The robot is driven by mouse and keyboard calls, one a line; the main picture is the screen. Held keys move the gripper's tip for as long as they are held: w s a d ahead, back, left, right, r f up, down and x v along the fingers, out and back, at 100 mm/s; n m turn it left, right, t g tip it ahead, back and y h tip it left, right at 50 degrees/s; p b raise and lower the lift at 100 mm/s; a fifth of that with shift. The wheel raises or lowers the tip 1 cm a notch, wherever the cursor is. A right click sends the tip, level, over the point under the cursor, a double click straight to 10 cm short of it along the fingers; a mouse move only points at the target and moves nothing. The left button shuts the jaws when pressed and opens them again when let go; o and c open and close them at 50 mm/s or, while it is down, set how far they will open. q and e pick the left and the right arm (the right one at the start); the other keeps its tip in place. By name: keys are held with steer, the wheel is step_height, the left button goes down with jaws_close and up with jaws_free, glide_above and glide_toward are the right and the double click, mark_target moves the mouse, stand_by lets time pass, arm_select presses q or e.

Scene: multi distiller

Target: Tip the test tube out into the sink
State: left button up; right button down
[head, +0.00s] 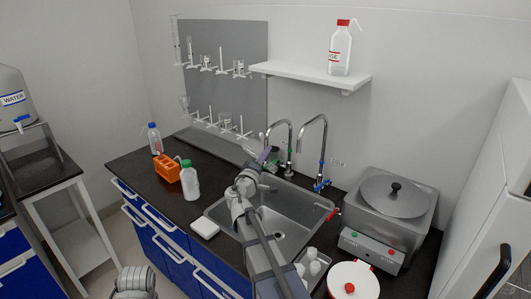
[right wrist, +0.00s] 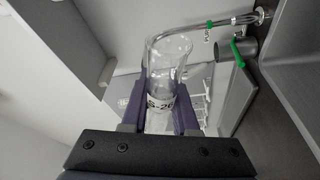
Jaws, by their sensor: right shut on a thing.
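My right gripper (head: 264,164) is above the back left part of the steel sink (head: 288,245). In the right wrist view its two fingers (right wrist: 160,112) are shut on a clear glass test tube (right wrist: 168,62). The tube has a white label with dark print, and its open end points away from the palm. I cannot make out any liquid in it. In the head view the tube is too small and covered to tell its tilt. My left gripper is not in view.
Two curved taps (head: 323,150) stand behind the sink, close to my right gripper. A steel bath (head: 390,215) stands at right. A shelf (head: 311,74) juts out above.

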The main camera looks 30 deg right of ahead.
steer(key=shift+n, duration=0.3)
steer(key=shift+n+g+y+p, duration=0.55)
steer(key=shift+n+p, duration=0.95)
steer(key=shift+n, duration=1)
steer(key=n+g+p, duration=0.1)
steer(key=n+p, duration=0.1)
steer(key=n, duration=0.2)
steer(key=n+g+p, duration=0.2)
steer(key=n, duration=0.2)
steer(key=shift+n+y, duration=0.3)
steer(key=shift+y, duration=0.05)
steer(key=shift+p, duration=0.3)
